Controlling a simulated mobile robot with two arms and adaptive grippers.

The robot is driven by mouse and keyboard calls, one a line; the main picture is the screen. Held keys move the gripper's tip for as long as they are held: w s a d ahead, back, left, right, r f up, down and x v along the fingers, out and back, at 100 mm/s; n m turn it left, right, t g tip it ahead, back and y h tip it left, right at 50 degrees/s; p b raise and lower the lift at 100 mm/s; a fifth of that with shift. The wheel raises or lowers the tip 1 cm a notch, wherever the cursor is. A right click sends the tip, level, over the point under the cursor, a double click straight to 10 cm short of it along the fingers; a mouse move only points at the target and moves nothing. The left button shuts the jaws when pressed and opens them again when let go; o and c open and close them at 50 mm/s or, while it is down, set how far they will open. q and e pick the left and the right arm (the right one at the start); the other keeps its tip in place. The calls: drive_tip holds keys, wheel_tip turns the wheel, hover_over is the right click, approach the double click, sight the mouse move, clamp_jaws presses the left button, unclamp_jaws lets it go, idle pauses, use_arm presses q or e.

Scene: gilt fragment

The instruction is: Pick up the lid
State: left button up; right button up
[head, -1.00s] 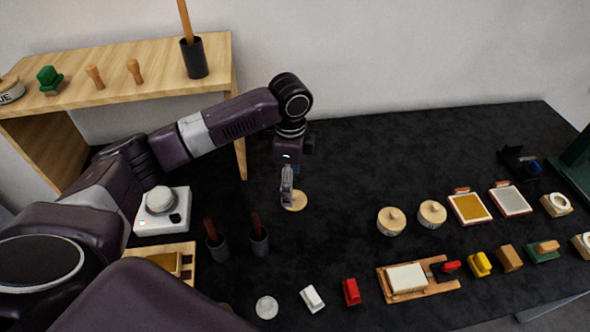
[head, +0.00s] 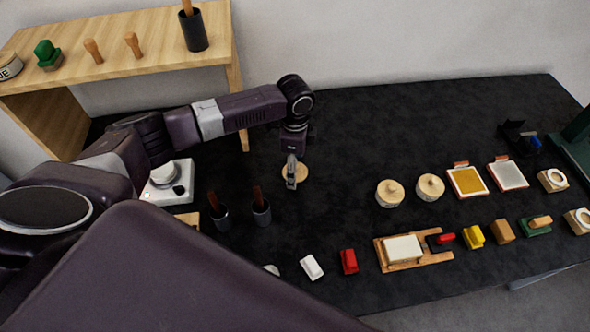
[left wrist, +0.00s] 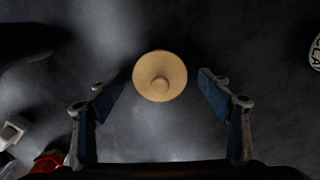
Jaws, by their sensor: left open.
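The lid (head: 301,173) is a round, pale wooden disc lying on the black tabletop. The left wrist view shows it from above as a round disc (left wrist: 146,83) with a small knob at its middle. My left gripper (head: 291,182) points down over the lid and hides part of it in the head view. In the left wrist view its two fingers (left wrist: 160,100) are wide apart, one to each side of the lid, with nothing between them touching it. The right gripper is not in view.
Two round wooden-topped jars (head: 390,193) stand to the right. Dark cups with brown handles (head: 261,212) stand left of the lid. A white device (head: 169,184) and a wooden shelf (head: 120,65) are farther left. The tabletop (head: 340,150) around the lid is clear.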

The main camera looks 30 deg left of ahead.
use_arm(q)
drive_tip(key=c, duration=1)
drive_tip(key=shift+c, duration=0.2)
